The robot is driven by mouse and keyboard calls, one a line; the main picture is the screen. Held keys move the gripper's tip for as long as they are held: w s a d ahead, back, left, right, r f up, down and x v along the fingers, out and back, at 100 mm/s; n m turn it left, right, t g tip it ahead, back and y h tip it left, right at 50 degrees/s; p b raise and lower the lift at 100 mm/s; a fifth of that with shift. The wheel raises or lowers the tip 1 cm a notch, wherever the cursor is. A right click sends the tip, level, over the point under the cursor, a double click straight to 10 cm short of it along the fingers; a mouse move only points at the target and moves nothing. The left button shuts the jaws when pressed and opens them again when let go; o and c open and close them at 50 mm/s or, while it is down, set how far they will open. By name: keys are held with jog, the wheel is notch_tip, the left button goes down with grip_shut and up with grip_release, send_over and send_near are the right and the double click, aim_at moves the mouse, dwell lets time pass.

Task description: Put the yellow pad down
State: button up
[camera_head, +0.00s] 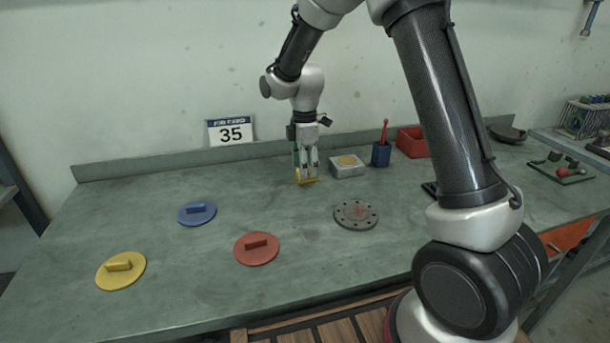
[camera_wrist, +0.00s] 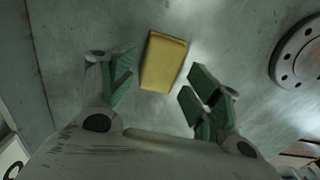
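The yellow pad (camera_wrist: 164,62) is a plain rectangular block lying on the green-grey bench top, between the fingertips of my gripper (camera_wrist: 160,85). In the wrist view bare surface shows between the pad and the green-lined fingers on both sides, so the gripper is open and not touching its sides. In the head view my gripper (camera_head: 306,168) points down low over the bench toward the back, and the yellow pad (camera_head: 308,182) shows at its fingertips, partly hidden by them.
A grey flange (camera_head: 356,215) lies in front right. Blue (camera_head: 197,214), red (camera_head: 256,251) and yellow (camera_head: 120,271) handled discs lie left and front. A "35" card (camera_head: 231,132) stands behind.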

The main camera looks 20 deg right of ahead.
notch_tip(320, 180, up, 10)
jog(key=s+d+r+m+t, duration=0.1)
jog(key=s+d+r+m, duration=0.45)
jog(key=s+r, duration=0.2)
jog(key=s+d+m+t, duration=0.1)
jog(key=s+d+m, duration=0.2)
jog(key=s, duration=0.5)
jog(key=s+d+r+m+t, duration=0.1)
jog(key=s+d+m, duration=0.2)
jog(key=s+m, duration=0.2)
jog(key=s+d+m+t, duration=0.1)
jog(key=s+d+m, duration=0.3)
jog(key=s, duration=0.6)
jog(key=shift+s+r, duration=0.15)
jog(key=shift+s, duration=0.15)
jog(key=shift+o, duration=0.5)
jog(key=shift+m, duration=0.25)
